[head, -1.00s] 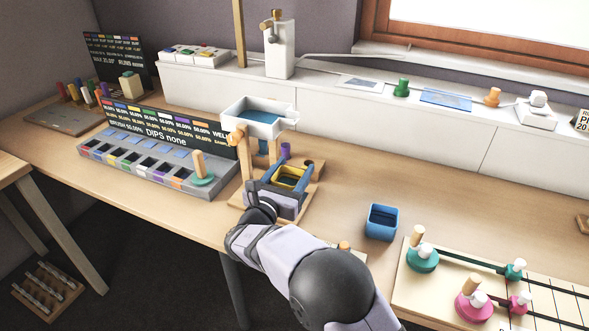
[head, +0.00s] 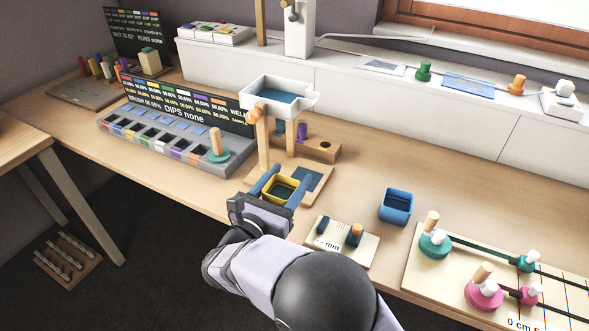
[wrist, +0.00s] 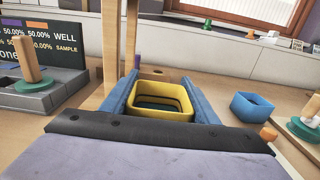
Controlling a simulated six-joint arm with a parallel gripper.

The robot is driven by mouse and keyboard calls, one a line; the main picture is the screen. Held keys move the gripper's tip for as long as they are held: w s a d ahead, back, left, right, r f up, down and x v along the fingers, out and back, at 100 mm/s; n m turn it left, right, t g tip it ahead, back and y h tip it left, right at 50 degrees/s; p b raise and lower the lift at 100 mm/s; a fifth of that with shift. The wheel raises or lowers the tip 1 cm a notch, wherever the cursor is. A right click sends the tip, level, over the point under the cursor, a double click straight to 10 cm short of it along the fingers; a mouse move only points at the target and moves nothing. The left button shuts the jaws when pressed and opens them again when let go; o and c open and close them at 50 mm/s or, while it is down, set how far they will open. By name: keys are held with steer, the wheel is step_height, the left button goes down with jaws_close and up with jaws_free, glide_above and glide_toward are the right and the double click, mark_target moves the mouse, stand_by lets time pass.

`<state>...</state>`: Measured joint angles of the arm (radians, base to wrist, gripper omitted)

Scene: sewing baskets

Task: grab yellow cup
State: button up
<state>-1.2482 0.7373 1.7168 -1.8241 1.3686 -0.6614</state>
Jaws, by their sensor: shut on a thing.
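The yellow cup (head: 280,200) is a small square open cup with a dark bluish inside. My gripper (head: 281,184) has its two blue fingers on opposite sides of it and is shut on it. In the wrist view the yellow cup (wrist: 161,113) sits upright between the fingers (wrist: 160,100). It is at the front edge of the wooden stand's base, in front of the white basin. Whether its bottom touches anything is hidden by my gripper.
The white basin (head: 272,97) stands on wooden posts behind the cup, with a dark pad (head: 313,177) on its base. A blue cup (head: 396,207) stands to the right. A small board with pegs (head: 343,242) lies nearer. A grey palette box (head: 172,144) is at left.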

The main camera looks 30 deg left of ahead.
mark_target(273, 199)
steer(key=shift+s+p, duration=0.3)
steer(key=shift+s, duration=2.2)
steer(key=shift+s, duration=0.1)
